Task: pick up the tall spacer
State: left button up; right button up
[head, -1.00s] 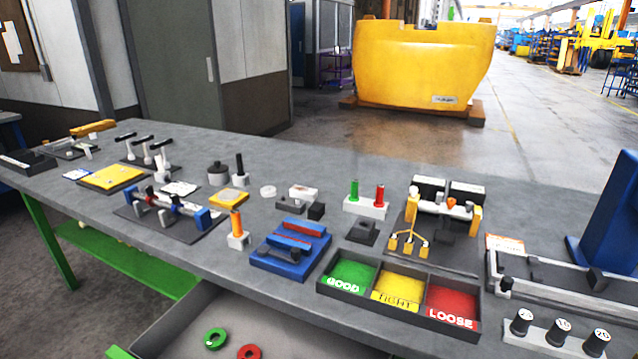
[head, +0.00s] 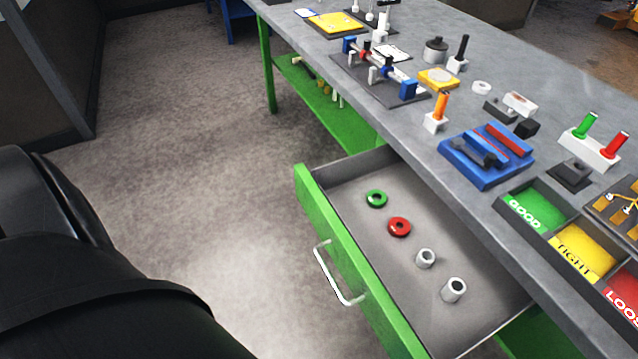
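The open drawer (head: 335,215) of the workbench holds two light grey hollow cylinders, both standing upright on its floor. The one nearer the front right (head: 453,290) looks larger and taller and seems to be the tall spacer. The shorter spacer (head: 425,258) stands just behind it to the left, apart from it. A red ring (head: 399,227) and a green ring (head: 376,199) lie flat farther back in the drawer. Neither of my grippers is in view.
The drawer has a green front with a white handle (head: 338,273). The workbench top overhangs the drawer's right side. A blue fixture (head: 470,165) and a sorting tray (head: 515,220) sit near the bench edge. Floor (head: 190,150) left of the drawer is clear.

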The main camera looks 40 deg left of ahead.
aim_at(455, 288)
jog(key=u, duration=0.8)
jog(key=l+z, duration=0.2)
jog(key=l, duration=0.65)
